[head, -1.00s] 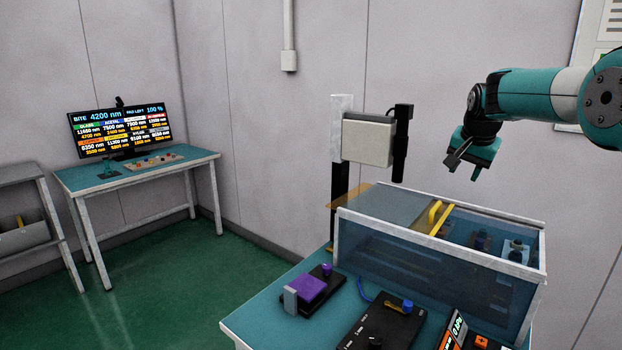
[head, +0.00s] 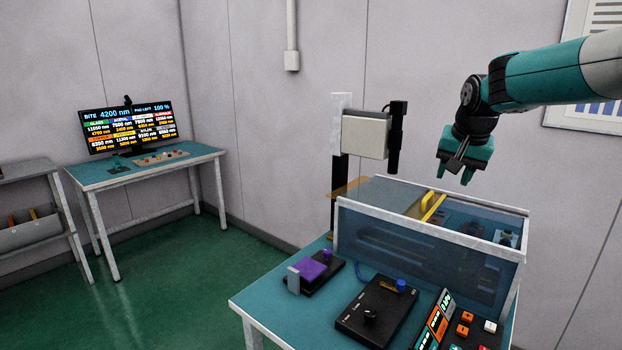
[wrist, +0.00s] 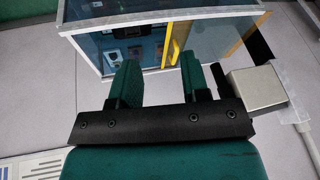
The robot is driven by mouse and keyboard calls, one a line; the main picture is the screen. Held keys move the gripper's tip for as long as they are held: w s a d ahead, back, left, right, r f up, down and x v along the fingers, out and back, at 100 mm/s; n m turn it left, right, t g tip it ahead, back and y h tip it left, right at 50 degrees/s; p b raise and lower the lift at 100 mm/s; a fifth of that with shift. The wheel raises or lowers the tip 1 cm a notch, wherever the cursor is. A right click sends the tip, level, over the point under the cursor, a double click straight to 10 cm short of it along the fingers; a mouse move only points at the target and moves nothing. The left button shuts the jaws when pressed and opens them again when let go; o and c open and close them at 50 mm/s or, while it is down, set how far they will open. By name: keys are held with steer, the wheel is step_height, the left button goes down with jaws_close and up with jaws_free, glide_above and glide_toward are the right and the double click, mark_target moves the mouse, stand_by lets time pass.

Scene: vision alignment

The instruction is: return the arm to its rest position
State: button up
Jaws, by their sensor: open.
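My gripper (head: 456,171) hangs in the air at the right of the head view, above the back right of a tinted clear enclosure (head: 395,225). Its two teal fingers point down and are spread apart, with nothing between them. In the wrist view the open fingers (wrist: 157,82) show against the enclosure (wrist: 140,18), which is beyond them. My arm reaches in from the right edge of the head view. The enclosure has a yellow handle (head: 433,207) on top, and small devices show dimly inside it.
A camera-like box on a post (head: 365,137) stands left of my gripper. A purple block (head: 307,269), a black control box (head: 377,312) and a tilted display (head: 434,320) sit in front on the bench. A desk with a monitor (head: 128,128) stands far left, with open green floor between.

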steer(key=s+a+n+g+y, duration=0.1)
steer(key=s+a+n, duration=0.2)
steer(key=s+a, duration=0.5)
steer(key=s+a+n+g+y, duration=0.1)
steer(key=s+a+n, duration=0.25)
steer(key=s, duration=0.75)
steer(key=s+a+f+n+g+y, duration=0.1)
steer(key=s+a+f+n, duration=0.1)
steer(key=s, duration=0.8)
steer(key=s+a+f+n+g+y, duration=0.1)
steer(key=s+a+f+n, duration=0.1)
steer(key=s, duration=0.9)
steer(key=shift+f+n, duration=0.5)
steer(key=shift+n, duration=0.45)
